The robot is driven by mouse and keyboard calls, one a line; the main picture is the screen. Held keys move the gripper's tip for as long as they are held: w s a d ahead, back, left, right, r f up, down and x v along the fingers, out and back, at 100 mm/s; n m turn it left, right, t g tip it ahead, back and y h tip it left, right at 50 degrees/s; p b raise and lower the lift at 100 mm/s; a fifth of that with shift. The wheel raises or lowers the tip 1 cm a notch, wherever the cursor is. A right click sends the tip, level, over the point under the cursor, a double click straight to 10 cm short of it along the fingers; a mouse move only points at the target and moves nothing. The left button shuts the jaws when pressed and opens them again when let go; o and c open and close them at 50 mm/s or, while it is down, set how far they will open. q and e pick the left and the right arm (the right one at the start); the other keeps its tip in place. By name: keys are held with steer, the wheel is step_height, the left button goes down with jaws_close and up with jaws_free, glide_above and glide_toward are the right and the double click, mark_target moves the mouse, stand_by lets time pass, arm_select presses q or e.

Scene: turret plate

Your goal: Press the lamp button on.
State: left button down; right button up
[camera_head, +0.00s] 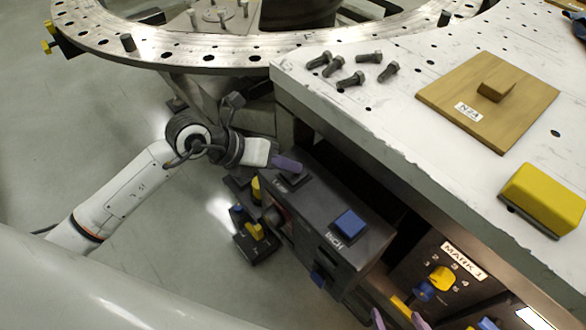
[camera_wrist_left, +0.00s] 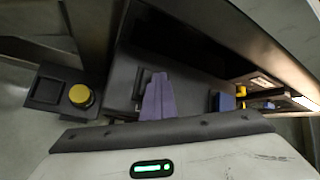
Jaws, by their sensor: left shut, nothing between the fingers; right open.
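A dark control box (camera_head: 315,222) hangs beside the white table, with a label that looks like LAMP at its far left end. A dark square button (camera_head: 293,181) sits by that label, partly hidden by my left gripper. My left gripper (camera_head: 288,164) is shut and empty, its purple fingertips at the box's lamp end. In the left wrist view the shut fingertips (camera_wrist_left: 160,80) overlap a dark square on the box; I cannot tell whether they touch it. A blue button (camera_head: 349,224) labelled INCH is on the same face. My right gripper (camera_head: 398,317) is open at the bottom edge.
The white table (camera_head: 420,110) overhangs beside the box and carries bolts (camera_head: 356,76), a wooden plate (camera_head: 450,100) and a yellow block (camera_head: 545,197). A MARK 1 panel (camera_head: 440,282) with knobs is below. A small dark box with yellow knob (camera_head: 255,231) is lower left.

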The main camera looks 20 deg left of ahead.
mark_target(288, 175)
arm_select(q)
steer(key=shift+s+f, duration=0.2)
steer(key=shift+f, duration=0.1)
steer(key=shift+p, duration=0.35)
steer(key=shift+r, duration=0.1)
steer(key=shift+r, duration=0.15)
step_height(288, 175, up, 6)
steer(key=p, duration=0.5)
steer(key=shift+w+r+p, duration=0.1)
steer(key=shift+r+p, duration=0.05)
steer(key=shift+p, duration=0.2)
stand_by(0.4)
